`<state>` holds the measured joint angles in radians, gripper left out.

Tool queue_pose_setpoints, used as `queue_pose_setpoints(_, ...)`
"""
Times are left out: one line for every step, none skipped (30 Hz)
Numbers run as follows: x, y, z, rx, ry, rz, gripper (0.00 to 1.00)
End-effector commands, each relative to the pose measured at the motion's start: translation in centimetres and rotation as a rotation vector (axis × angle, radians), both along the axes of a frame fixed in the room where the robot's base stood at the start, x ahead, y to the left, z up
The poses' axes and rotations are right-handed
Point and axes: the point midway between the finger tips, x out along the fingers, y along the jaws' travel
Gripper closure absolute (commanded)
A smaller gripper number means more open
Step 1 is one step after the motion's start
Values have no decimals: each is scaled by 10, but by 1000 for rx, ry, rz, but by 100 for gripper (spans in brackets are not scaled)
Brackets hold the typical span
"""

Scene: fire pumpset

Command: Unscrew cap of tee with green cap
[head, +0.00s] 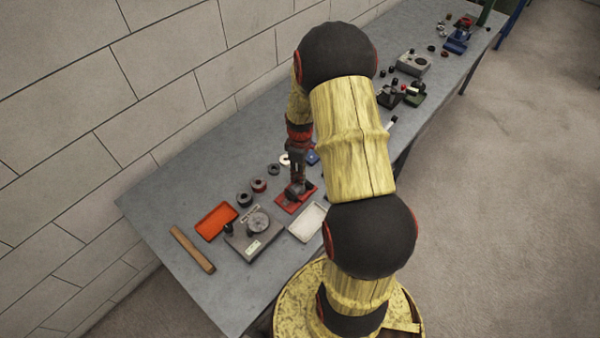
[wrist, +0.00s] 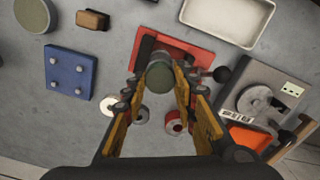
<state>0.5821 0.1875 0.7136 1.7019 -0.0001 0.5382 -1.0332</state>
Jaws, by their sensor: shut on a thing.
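My gripper (wrist: 160,82) points down over a red plate (wrist: 202,54) and is shut on a round, dull grey-green cap (wrist: 159,70). The cap sits between the fingertips, at the top of a dark tee (wrist: 145,50) on the plate. Most of the tee is hidden behind the cap and fingers. In the head view my gripper (head: 296,183) is above the red plate (head: 306,204) on the bench, and the cap itself cannot be made out there.
A grey device with a dial (head: 254,234), an orange tray (head: 216,221) and a white tray (head: 308,221) are close by on the bench (head: 165,205). A blue plate (wrist: 70,72) lies on the other side. Several rings lie towards the block wall (head: 150,80).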

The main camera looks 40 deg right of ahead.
Motion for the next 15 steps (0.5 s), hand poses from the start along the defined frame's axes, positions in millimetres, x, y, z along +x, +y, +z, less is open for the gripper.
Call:
queue_pose_setpoints(0,1,0,0,1,4,100)
queue_pose_setpoints(0,0,0,0,1,13,100)
queue_pose_setpoints(0,1,0,1,2,36,100)
queue_pose_setpoints(0,1,0,1,2,62,100)
queue_pose_setpoints(0,1,0,1,2,94,100)
queue_pose_setpoints(0,1,0,1,2,142,100)
queue_pose_setpoints(0,1,0,1,2,180,100)
queue_pose_setpoints(0,1,0,1,2,218,100)
queue_pose_setpoints(0,1,0,1,2,264,100)
queue_pose_setpoints(0,1,0,2,1,296,100)
queue_pose_setpoints(0,1,0,2,1,324,100)
queue_pose_setpoints(0,1,0,2,1,354,100)
queue_pose_setpoints(0,0,0,1,0,373,100)
queue_pose_setpoints(0,0,0,1,0,385,100)
queue_pose_setpoints(0,1,0,2,1,397,100)
